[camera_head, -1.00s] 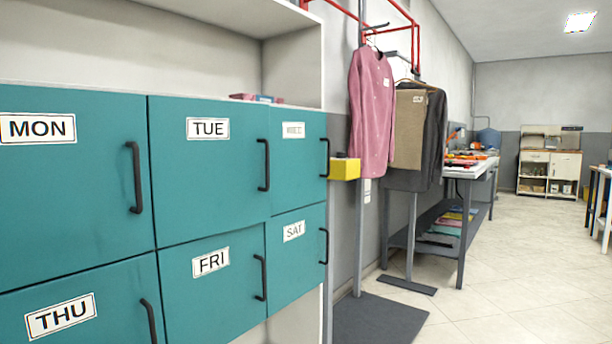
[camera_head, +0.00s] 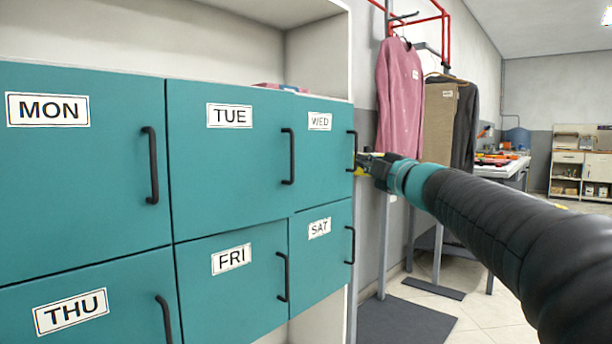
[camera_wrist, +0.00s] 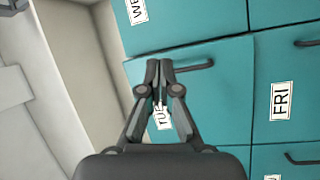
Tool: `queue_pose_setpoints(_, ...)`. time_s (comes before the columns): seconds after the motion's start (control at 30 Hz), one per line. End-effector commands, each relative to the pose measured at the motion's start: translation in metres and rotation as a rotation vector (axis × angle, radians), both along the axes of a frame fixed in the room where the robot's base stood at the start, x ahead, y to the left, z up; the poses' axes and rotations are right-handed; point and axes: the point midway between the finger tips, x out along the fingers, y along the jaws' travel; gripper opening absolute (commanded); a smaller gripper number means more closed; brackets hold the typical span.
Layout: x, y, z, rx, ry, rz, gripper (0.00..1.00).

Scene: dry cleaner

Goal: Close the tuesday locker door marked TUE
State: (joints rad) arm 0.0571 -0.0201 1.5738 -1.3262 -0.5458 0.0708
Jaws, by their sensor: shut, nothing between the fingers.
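The TUE door (camera_head: 225,165) is teal, with a white TUE label and a black vertical handle (camera_head: 289,157) near its right edge. It looks almost flush with its neighbours. Its handle side may stand out slightly, but the gap is too small to be sure. My gripper (camera_head: 362,163) reaches in from the right, its tip near the WED door's handle in the picture. In the wrist view my gripper (camera_wrist: 159,62) is shut and empty. Its fingers overlap the TUE door (camera_wrist: 215,95) near its handle (camera_wrist: 190,66) and partly hide the label; contact cannot be told.
The MON (camera_head: 80,190), WED (camera_head: 325,165), THU (camera_head: 70,312), FRI (camera_head: 230,290) and SAT (camera_head: 320,255) doors surround it and look shut. An open shelf (camera_head: 150,45) lies above. Hanging garments (camera_head: 398,95) are at the right, above a dark floor mat (camera_head: 405,322).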

Motion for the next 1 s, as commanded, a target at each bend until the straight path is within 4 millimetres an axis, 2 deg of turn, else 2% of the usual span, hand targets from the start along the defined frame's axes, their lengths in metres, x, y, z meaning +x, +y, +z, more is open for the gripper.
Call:
queue_pose_setpoints(0.03, 0.010, 0.013, -0.005, -0.067, -0.019, 0.068, 0.00)
queue_pose_setpoints(0.1, 0.017, 0.028, -0.011, -0.151, -0.038, 0.152, 0.00)
queue_pose_setpoints(0.3, 0.023, 0.049, -0.028, -0.287, -0.051, 0.290, 0.00)
queue_pose_setpoints(0.57, 0.038, 0.069, -0.031, -0.306, -0.051, 0.312, 0.00)
queue_pose_setpoints(1.0, 0.094, 0.128, -0.030, -0.304, -0.051, 0.311, 0.00)
